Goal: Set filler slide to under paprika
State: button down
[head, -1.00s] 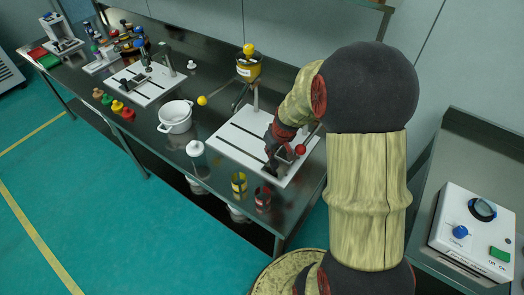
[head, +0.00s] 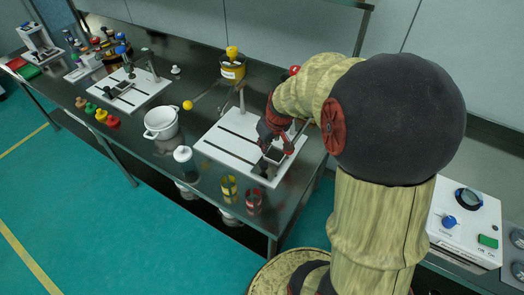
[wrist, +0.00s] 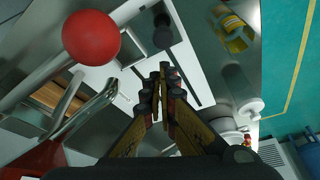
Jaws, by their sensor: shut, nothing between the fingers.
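The white slotted board (head: 212,147) lies on the bench, left of and below my arm. A dark slide piece with a pale tray (head: 271,158) sits at its front right end. In the wrist view a dark upright knob (wrist: 163,33) stands on the board ahead of the fingertips. My gripper (head: 277,150) is shut and empty, low over that end; its fingertips also show in the wrist view (wrist: 163,72). I cannot tell whether it touches the slide. A red lever ball (wrist: 90,37) is close by on a grey rod. A red dispenser knob (head: 295,70) shows behind my arm, its body hidden.
A yellow dispenser (head: 232,68) with a yellow lever ball (head: 187,104) stands behind the board. A white pot (head: 160,122), a white lidded jar (head: 184,159), a yellow can (head: 229,186) and a red can (head: 254,200) stand around the board's left and front.

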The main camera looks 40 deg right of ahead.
jog(key=shift+v, duration=2)
jog(key=s+a+r, duration=0.6)
jog(key=s+a, duration=0.1)
jog(key=a, duration=0.2)
jog(key=s+a+r+n+t, duration=0.1)
jog(key=s+a+r, duration=0.6)
jog(key=a, duration=0.3)
jog(key=shift+s+a+r+t, duration=0.2)
jog(key=shift+s+r+t, duration=0.1)
jog(key=shift+s, duration=0.5)
